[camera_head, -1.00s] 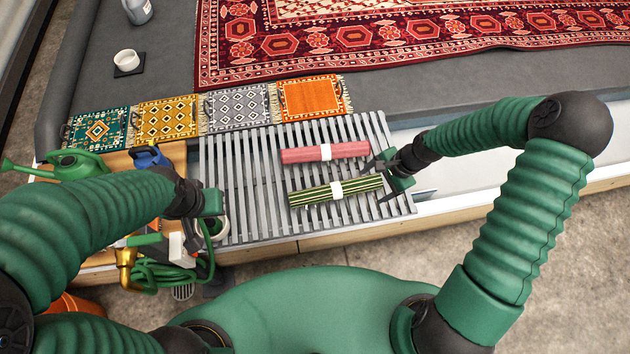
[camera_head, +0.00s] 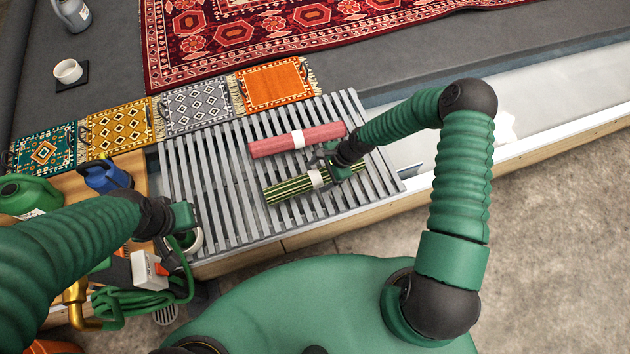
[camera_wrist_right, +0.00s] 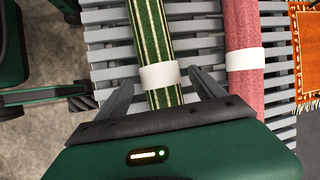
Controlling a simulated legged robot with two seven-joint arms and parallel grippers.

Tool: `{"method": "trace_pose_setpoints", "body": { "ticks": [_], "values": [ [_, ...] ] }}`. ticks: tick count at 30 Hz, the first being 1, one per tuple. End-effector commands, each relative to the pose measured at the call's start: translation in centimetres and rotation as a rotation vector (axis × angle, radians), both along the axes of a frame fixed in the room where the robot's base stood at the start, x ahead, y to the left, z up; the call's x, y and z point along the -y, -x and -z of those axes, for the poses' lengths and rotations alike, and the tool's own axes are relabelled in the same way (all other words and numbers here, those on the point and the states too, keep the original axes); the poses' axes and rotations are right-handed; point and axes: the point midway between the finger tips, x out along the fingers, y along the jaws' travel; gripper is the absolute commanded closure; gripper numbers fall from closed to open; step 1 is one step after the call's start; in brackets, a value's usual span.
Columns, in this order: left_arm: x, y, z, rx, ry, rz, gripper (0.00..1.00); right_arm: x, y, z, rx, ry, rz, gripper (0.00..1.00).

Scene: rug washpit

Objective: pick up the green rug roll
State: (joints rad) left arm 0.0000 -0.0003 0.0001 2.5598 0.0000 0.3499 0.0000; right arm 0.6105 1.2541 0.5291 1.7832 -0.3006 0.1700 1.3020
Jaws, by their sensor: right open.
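The green rug roll (camera_head: 288,190), green with pale stripes and a white band, lies on the grey slatted rack. My right gripper (camera_head: 329,164) is above it by the white band and hides part of it. In the right wrist view, the roll (camera_wrist_right: 150,40) runs between the two spread fingers of my right gripper (camera_wrist_right: 162,92), with its white band just ahead of them. The fingers are open; I cannot tell whether they touch the roll. My left gripper (camera_head: 188,226) is at the rack's left edge, its fingers not clear.
A pink rug roll (camera_head: 272,147) lies parallel behind the green one; it also shows in the right wrist view (camera_wrist_right: 243,30). The slatted rack (camera_head: 210,190) has bare room at left. Small patterned rugs line its back edge. A hose, a blue item and a green can stand at left.

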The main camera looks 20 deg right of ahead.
Motion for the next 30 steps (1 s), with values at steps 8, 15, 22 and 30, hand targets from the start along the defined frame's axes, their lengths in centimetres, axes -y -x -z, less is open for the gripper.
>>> {"method": "trace_pose_setpoints", "body": {
  "ticks": [8, 15, 22, 30],
  "values": [
    [-0.01, 0.02, 1.28, -0.001, 0.000, 0.000, 1.00, -0.95, -0.39, 2.17, 0.000, 0.000, -0.001, 0.21],
    [0.00, 0.01, 1.25, 0.000, 0.000, 0.000, 1.00, -0.93, -0.39, 2.13, 0.000, 0.000, -0.001, 0.40],
    [0.00, 0.01, 1.26, 0.000, 0.000, 0.000, 1.00, -0.93, -0.38, 2.14, 0.000, 0.000, -0.001, 0.70],
    [-0.01, 0.01, 1.26, -0.001, 0.000, 0.000, 1.00, -0.92, -0.37, 2.12, 0.000, 0.000, -0.001, 1.00]
  ]
}}
